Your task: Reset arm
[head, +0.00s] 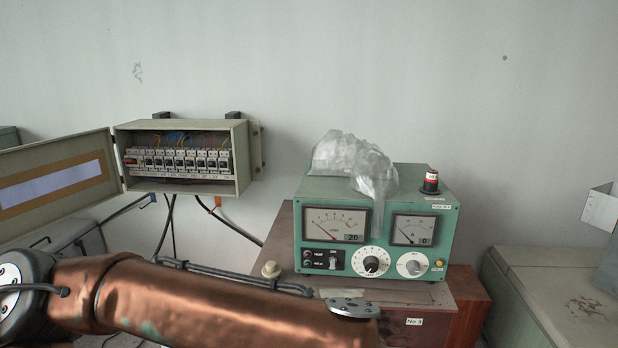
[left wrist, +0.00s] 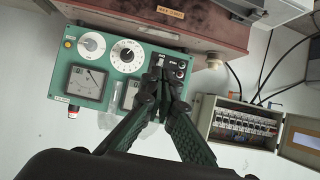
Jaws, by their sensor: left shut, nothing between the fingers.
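My left arm (head: 205,300), copper coloured, reaches in from the left across the bottom of the head view. Its gripper does not show there. In the left wrist view, which is upside down, my left gripper (left wrist: 160,66) is shut and empty. Its dark fingers meet in front of the green meter box (left wrist: 95,52), by the toggle switches; I cannot tell whether they touch it. The green meter box (head: 376,262) stands upright on a brown wooden base in the head view. My right gripper is in neither view.
An open breaker box (head: 185,159) hangs on the wall at left, its door swung left, with cables below. Crumpled clear plastic (head: 350,160) and a red-black knob (head: 430,181) sit on the meter box. A greenish-grey case (head: 560,290) stands at right.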

